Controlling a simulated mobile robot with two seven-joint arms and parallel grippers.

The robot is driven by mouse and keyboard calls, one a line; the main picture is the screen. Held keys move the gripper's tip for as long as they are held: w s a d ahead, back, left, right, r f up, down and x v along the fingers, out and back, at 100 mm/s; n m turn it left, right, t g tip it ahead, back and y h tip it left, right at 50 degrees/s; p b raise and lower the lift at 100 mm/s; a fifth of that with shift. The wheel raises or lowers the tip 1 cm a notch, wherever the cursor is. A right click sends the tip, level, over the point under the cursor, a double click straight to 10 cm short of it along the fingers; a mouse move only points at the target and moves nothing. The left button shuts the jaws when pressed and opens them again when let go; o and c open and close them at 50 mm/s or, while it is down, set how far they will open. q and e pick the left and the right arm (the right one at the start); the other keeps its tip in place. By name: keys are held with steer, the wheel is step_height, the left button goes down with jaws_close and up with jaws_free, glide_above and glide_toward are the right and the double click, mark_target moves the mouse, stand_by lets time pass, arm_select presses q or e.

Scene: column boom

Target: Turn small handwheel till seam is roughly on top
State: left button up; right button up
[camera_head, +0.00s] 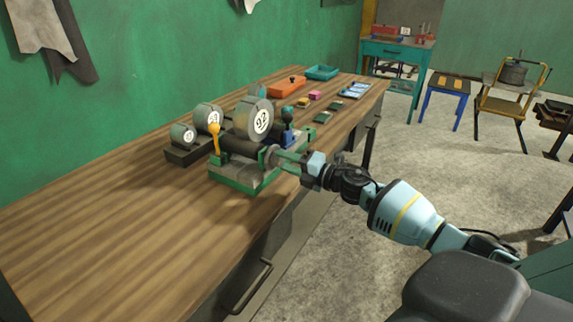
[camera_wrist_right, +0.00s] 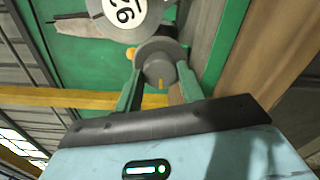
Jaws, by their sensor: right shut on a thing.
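The small grey handwheel (camera_head: 271,154) sits on the near right end of the green-based machine (camera_head: 238,184) on the bench. In the right wrist view the handwheel (camera_wrist_right: 158,66) is round and grey, with a short yellow mark (camera_wrist_right: 161,84) at the lower part of its face in that picture. My right gripper (camera_head: 287,160) reaches it from the right. Its green fingers (camera_wrist_right: 160,82) are shut on the handwheel, one on each side. A larger grey dial wheel with a number label (camera_head: 256,121) stands just behind. My left gripper is not in view.
An orange-yellow lever (camera_head: 214,137) and a blue-black knob (camera_head: 287,131) rise from the machine. An orange box (camera_head: 287,87) and teal tray (camera_head: 322,73) lie farther back. The near left bench top is clear.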

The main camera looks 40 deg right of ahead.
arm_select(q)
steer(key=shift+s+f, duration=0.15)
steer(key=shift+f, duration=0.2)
arm_select(e)
steer(key=shift+n, duration=0.8)
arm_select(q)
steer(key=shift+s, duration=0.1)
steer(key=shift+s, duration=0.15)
arm_select(e)
steer(key=o, duration=1)
steer(key=shift+s+d+f+b, duration=0.1)
steer(key=shift+s+d+b, duration=0.2)
steer(key=shift+s, duration=0.35)
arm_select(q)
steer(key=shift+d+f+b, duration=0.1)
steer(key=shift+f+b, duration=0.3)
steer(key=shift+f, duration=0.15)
arm_select(e)
steer(key=v, duration=0.6)
steer(key=shift+s, duration=0.2)
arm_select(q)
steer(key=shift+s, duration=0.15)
